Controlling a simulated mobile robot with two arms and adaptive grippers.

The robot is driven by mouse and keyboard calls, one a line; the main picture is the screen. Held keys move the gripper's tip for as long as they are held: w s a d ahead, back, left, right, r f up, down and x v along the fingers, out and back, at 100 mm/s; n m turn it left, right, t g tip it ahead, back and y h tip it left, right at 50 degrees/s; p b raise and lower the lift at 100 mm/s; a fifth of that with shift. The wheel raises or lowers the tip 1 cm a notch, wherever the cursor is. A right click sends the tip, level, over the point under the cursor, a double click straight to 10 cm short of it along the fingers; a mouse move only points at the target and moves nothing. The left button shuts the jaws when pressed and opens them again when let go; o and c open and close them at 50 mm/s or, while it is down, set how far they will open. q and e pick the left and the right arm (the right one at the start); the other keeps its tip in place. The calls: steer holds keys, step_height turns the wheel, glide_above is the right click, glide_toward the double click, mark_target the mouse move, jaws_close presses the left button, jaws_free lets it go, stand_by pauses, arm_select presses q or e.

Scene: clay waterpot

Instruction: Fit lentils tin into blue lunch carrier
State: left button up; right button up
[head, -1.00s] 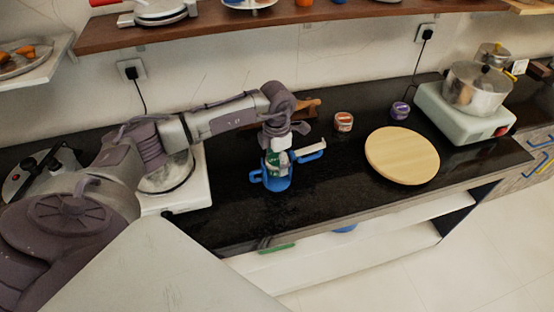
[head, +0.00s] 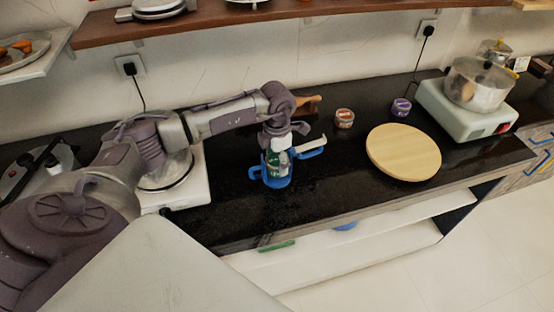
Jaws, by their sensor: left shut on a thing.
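The blue lunch carrier (head: 277,181) stands on the black counter in the middle of the head view, with blue handles out to its left and right. A green and white tin (head: 277,164), which I take to be the lentils tin, is at the carrier's mouth, its lower part hidden by the carrier wall. My left gripper (head: 277,151) is above the carrier, shut on this tin from above. Whether the tin rests on the carrier's floor cannot be told. My right gripper is not in view.
A round wooden board (head: 403,152) lies to the right. An orange-labelled tin (head: 344,118) and a purple tin (head: 401,108) stand behind it. A hotplate with a pot (head: 477,84) is at the far right. The counter in front of the carrier is clear.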

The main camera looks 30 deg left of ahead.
arm_select(q)
steer(key=shift+f, duration=0.1)
stand_by(0.3)
steer(key=shift+f+b, duration=0.65)
steer(key=shift+b, duration=0.05)
steer(key=shift+f, duration=0.2)
steer(key=shift+f+b, duration=0.35)
steer(key=shift+b, duration=0.15)
stand_by(0.4)
steer(key=o, duration=1.5)
steer(key=shift+f, duration=0.1)
